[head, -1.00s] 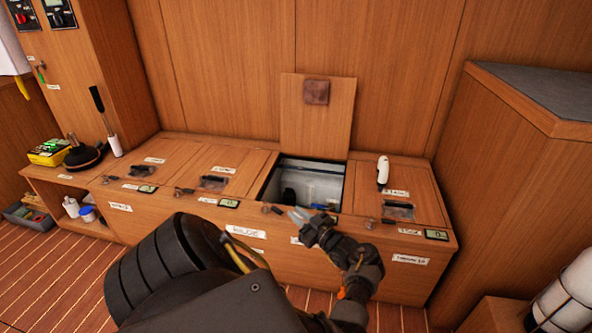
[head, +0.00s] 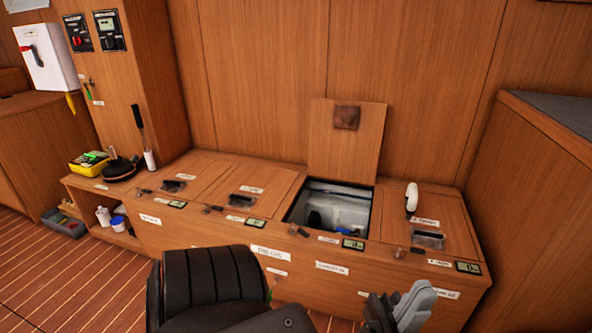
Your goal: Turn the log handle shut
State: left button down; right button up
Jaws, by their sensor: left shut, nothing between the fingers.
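I cannot tell which part is the log handle; the labels are too small to read. A small green handle (head: 89,90) sits on the wooden column at the left, with small tags near it. Small dark turning knobs (head: 293,230) line the front edge of the wooden bench. My left gripper (head: 412,300) is low at the bottom right, in front of the bench, its grey fingers shut and empty. It touches none of the handles. My right gripper is not in view.
The bench has one open compartment (head: 295,212), its lid (head: 346,140) raised against the wall. A white object (head: 411,198) stands on the right lid. A yellow box (head: 84,163) and a black-handled tool (head: 141,130) are at the left end. A cabinet (head: 520,190) bounds the right.

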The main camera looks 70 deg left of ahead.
aim_at(305, 234)
jog(key=k, duration=0.45)
jog(key=z, duration=0.35)
jog(key=i, duration=0.55)
jog(key=u, duration=1.3)
